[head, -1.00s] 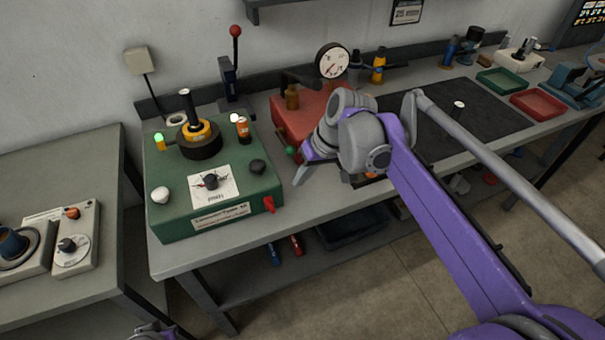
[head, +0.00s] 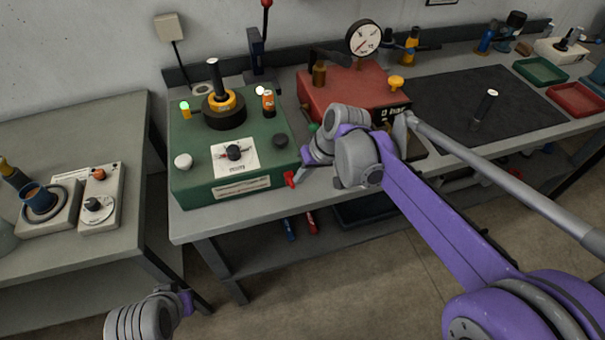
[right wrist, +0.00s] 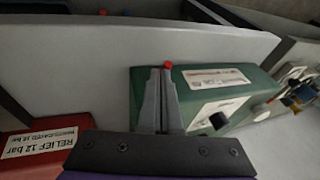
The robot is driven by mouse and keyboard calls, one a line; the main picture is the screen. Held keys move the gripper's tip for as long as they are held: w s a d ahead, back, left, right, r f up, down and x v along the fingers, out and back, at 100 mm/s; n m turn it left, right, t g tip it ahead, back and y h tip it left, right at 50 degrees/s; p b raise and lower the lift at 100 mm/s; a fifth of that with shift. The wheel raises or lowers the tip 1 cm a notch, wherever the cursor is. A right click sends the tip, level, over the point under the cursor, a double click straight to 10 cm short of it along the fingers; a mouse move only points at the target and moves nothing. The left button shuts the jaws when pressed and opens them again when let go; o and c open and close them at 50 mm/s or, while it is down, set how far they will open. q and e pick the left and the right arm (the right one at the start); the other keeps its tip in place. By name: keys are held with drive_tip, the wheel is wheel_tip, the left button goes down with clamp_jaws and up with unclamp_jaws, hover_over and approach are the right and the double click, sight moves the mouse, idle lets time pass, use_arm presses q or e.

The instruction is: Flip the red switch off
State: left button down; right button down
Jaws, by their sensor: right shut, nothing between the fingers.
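The red switch (head: 290,179) is a small lever at the lower right front of the green test box (head: 185,197). The green box (right wrist: 255,77) is to the right of the fingers. Part of my left arm shows at the lower left; its fingers are hidden.
A red relief unit (head: 335,82) with a gauge (head: 364,38) stands right of the green box, behind my right arm. A bench with instruments is at the left.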

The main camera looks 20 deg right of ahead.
drive_tip(key=shift+s+f+t, duration=0.4)
drive_tip(key=shift+f+t, duration=0.05)
drive_tip(key=shift+t, duration=0.55)
drive_tip(key=shift+s+f+n+t+b, duration=0.3)
drive_tip(key=shift+f+t+b, duration=0.1)
drive_tip(key=shift+t+b, duration=0.15)
drive_tip(key=shift+s+f+t+b, duration=0.25)
drive_tip(key=shift+f+t+b, duration=0.25)
drive_tip(key=shift+t, duration=0.55)
drive_tip(key=shift+f+n+t+y, duration=0.15)
drive_tip(key=shift+n+t+y, duration=0.15)
drive_tip(key=shift+t, duration=0.1)
drive_tip(key=shift+r+p, duration=0.7)
drive_tip(key=shift+r, duration=0.15)
drive_tip(key=shift+d, duration=0.1)
